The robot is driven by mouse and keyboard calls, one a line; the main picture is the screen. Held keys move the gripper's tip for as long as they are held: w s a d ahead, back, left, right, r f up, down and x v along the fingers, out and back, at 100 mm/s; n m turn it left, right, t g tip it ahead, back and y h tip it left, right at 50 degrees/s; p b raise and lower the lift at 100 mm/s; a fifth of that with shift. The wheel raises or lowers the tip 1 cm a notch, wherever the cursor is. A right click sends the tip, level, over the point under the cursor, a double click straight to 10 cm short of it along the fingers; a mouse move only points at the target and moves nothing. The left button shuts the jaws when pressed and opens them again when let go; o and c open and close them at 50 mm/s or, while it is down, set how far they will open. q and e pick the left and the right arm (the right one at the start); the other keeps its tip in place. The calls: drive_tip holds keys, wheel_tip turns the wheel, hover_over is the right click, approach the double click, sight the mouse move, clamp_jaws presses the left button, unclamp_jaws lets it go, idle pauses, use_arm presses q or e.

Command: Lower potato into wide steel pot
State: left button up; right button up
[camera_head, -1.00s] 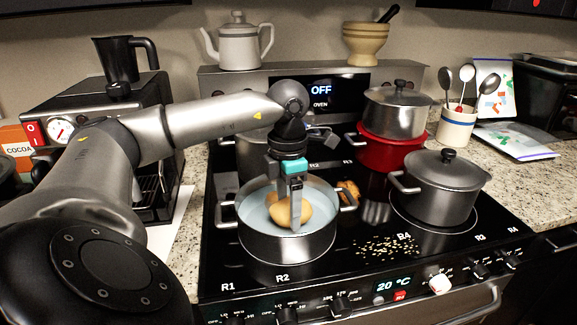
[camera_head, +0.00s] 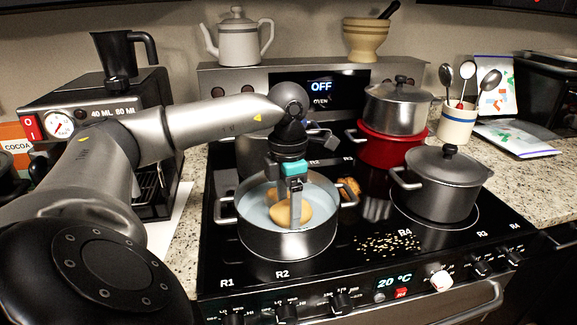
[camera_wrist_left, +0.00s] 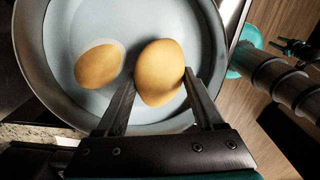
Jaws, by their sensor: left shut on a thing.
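My left gripper (camera_head: 293,211) points straight down inside the wide steel pot (camera_head: 262,244). It is shut on a tan potato (camera_head: 279,213), low in the pot at about the level of the pale blue-grey water (camera_head: 257,207). In the left wrist view the potato (camera_wrist_left: 160,70) sits between the two fingertips (camera_wrist_left: 157,82). A second potato (camera_wrist_left: 98,66) lies apart to its left in the pot, with a pale ring around it. I cannot tell whether the held potato touches the bottom. My right gripper does not show.
A lidded grey pot (camera_head: 440,190) stands at the right of the cooktop, and a red pot (camera_head: 388,150) with a steel pot (camera_head: 396,112) on it stands behind. A brown lump (camera_head: 350,187) lies behind the wide pot's right handle. Small pale bits (camera_head: 388,243) lie in front.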

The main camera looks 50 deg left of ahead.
use_arm(q)
drive_tip(key=shift+f+b, duration=1.05)
drive_tip(key=shift+f, duration=0.45)
idle(0.5)
drive_tip(key=o, duration=1.5)
